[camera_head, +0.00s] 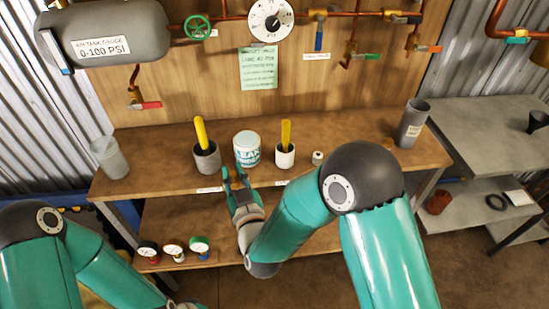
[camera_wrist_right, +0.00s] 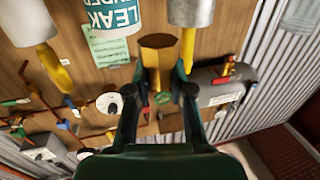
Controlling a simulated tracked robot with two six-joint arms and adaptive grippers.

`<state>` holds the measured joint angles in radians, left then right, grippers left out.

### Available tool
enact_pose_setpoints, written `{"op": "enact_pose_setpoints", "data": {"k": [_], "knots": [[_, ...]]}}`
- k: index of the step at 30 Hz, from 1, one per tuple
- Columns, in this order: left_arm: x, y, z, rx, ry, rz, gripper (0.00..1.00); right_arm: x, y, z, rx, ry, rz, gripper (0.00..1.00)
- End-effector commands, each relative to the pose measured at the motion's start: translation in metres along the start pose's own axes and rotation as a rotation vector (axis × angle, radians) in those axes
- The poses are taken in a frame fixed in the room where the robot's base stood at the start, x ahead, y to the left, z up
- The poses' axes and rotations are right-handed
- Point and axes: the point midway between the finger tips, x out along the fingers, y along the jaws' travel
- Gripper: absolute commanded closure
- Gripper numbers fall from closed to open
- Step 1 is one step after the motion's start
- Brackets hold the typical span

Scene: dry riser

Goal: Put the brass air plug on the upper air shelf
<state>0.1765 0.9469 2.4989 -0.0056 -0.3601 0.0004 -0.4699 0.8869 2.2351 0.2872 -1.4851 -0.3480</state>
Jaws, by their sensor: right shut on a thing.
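The brass air plug (camera_wrist_right: 158,52) is a hexagonal brass-coloured piece that shows in the right wrist view, between my right fingertips. My right gripper (camera_head: 233,174) is shut on it; the gripper also shows in the right wrist view (camera_wrist_right: 160,75). In the head view the gripper is at the front edge of the upper wooden shelf (camera_head: 150,160), just in front of the leak finder can (camera_head: 247,149). The plug cannot be made out in the head view.
Two cups with yellow-handled tools, a left one (camera_head: 207,160) and a right one (camera_head: 285,156), flank the can. A small fitting (camera_head: 318,158) stands right of them. Gauges (camera_head: 173,251) sit on the lower shelf (camera_head: 215,225). A grey cup (camera_head: 110,158) stands at left, a dark cylinder (camera_head: 412,124) at right.

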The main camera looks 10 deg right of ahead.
Motion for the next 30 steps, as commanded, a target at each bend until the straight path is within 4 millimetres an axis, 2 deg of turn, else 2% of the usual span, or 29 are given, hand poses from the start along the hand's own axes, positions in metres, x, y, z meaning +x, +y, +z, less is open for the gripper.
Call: {"op": "enact_pose_setpoints", "data": {"k": [1, 8, 12, 15, 21, 26, 30], "knots": [[0.035, -0.013, 0.0, 0.0, 0.0, 0.0, 0.44, 0.004, -0.017, 0.015, 0.002, 0.014, -0.041, 1.0], [0.108, -0.039, -0.001, 0.0, 0.0, 0.0, 0.44, 0.006, -0.092, 0.012, 0.002, 0.015, -0.232, 1.0], [0.149, -0.054, -0.001, 0.0, 0.0, 0.0, 0.44, -0.009, -0.135, 0.004, 0.0, 0.015, -0.352, 1.0], [0.173, -0.063, -0.001, 0.0, 0.0, 0.0, 0.44, -0.023, -0.159, -0.002, 0.0, 0.014, -0.427, 1.0], [0.2, -0.072, -0.001, 0.0, 0.0, 0.0, 0.44, -0.047, -0.188, -0.013, -0.002, 0.006, -0.527, 1.0], [0.205, -0.074, -0.002, 0.0, 0.001, 0.0, 0.44, -0.055, -0.196, -0.019, -0.003, 0.004, -0.555, 1.0], [0.203, -0.073, -0.002, 0.0, 0.001, 0.0, 0.44, -0.053, -0.196, -0.02, -0.003, 0.001, -0.557, 1.0]]}}
